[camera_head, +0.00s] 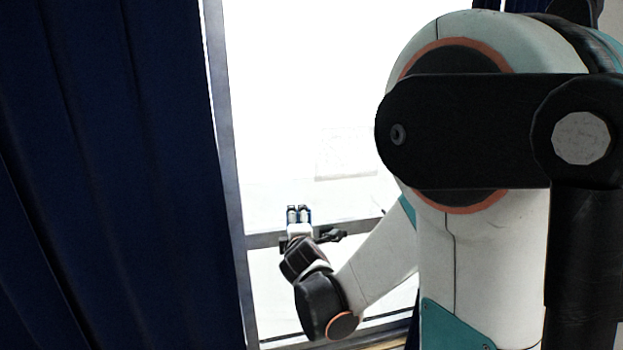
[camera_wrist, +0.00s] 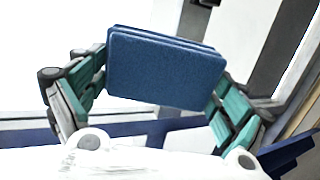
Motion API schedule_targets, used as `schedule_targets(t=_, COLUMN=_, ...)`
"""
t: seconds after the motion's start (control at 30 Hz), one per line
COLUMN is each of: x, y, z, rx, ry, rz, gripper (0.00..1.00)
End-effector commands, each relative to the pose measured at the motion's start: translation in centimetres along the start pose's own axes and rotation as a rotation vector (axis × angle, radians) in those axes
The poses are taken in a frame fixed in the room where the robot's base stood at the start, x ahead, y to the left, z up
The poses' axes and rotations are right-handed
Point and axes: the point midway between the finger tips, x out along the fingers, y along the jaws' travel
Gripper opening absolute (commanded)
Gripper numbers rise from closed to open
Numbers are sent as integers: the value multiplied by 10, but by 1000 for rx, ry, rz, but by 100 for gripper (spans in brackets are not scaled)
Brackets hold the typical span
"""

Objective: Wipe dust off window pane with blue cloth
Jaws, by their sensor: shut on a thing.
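The blue cloth (camera_wrist: 165,70) shows in the wrist view as a thick, folded-looking blue block. My gripper (camera_wrist: 160,85) is shut on it, with a teal-padded finger on each side. In the head view my gripper (camera_head: 299,215) is small, in front of the window near its horizontal bar, and the cloth there is mostly hidden. The window pane (camera_head: 290,90) is bright white. A faint greyish rectangular patch of dust (camera_head: 346,153) shows on it, up and to the right of my gripper. The gripper is apart from this patch in the picture.
A dark blue curtain (camera_head: 110,180) hangs at the left beside the grey window frame (camera_head: 226,130). A horizontal frame bar (camera_head: 265,240) crosses below the pane. My own arm covers much of the right side of the head view.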

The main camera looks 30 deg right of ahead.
Motion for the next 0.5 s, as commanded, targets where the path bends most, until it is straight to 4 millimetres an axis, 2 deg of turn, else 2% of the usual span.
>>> schedule_targets(t=0.03, x=-8, y=24, z=11, rx=-8, ry=29, rz=64, gripper=66)
schedule_targets(t=0.1, x=-20, y=54, z=21, rx=-17, ry=74, rz=156, gripper=66)
schedule_targets(t=0.23, x=-44, y=102, z=34, rx=-17, ry=120, rz=289, gripper=66)
schedule_targets(t=0.3, x=-53, y=116, z=37, rx=-16, ry=128, rz=326, gripper=66)
schedule_targets(t=0.5, x=-58, y=122, z=38, rx=-17, ry=130, rz=348, gripper=66)
